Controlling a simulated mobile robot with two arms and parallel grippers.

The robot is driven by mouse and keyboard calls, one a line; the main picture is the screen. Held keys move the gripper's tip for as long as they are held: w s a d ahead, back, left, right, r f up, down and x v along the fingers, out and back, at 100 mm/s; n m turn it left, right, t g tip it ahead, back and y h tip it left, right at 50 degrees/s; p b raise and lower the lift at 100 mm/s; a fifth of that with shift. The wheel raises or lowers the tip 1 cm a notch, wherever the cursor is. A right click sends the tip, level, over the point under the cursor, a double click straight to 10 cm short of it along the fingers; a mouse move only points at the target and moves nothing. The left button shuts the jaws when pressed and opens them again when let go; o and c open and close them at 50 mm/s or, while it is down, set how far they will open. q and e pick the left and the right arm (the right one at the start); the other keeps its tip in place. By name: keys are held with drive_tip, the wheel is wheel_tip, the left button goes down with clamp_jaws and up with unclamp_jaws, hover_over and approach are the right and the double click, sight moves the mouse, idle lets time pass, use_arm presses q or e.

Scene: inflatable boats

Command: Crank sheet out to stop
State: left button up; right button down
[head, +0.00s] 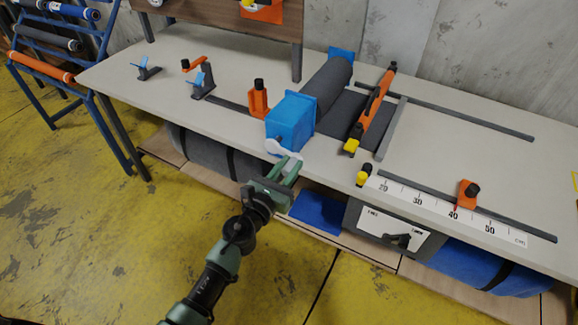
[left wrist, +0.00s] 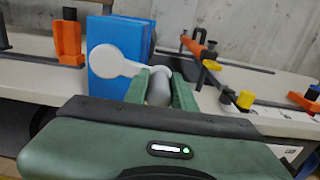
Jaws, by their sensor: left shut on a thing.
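My left gripper (head: 287,172) is shut on the handle of the white crank (head: 277,147), at the front of the blue roller housing (head: 290,122). In the left wrist view the grey crank handle (left wrist: 158,88) sits between the green fingers, and the crank's white round end (left wrist: 117,61) is left of it. The dark grey roll (head: 327,90) lies behind the housing. The dark sheet (head: 345,113) runs right from it, under an orange bar (head: 375,108), to a grey strip (head: 391,128). An orange stop (head: 467,193) stands on the scale (head: 430,203), right of the strip.
Grey rails lie along the table's back (head: 460,110) and front edge (head: 510,222). A yellow-black knob (head: 363,175) is at the front edge. Orange and blue fittings stand left of the housing. Rolls and a sign (head: 395,232) are below. Table surface between strip and stop is clear.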

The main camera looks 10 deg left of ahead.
use_arm(q)
drive_tip(key=shift+w+a+f+b, duration=0.65)
drive_tip(key=shift+a+f+b, duration=1.15)
drive_tip(key=shift+f+b, duration=1.6)
drive_tip(key=w+a+r, duration=0.3)
drive_tip(key=a, duration=0.7)
drive_tip(key=shift+w+r, duration=0.2)
drive_tip(key=shift+w, duration=0.05)
drive_tip(key=shift+o, duration=0.5)
drive_tip(key=shift+w+a+r, duration=0.1)
drive_tip(key=shift+a+r, duration=0.05)
drive_tip(key=shift+a, duration=0.1)
drive_tip(key=o, duration=1.6)
drive_tip(key=shift+a, duration=0.15)
drive_tip(key=o, duration=0.3)
drive_tip(key=shift+d, duration=0.2)
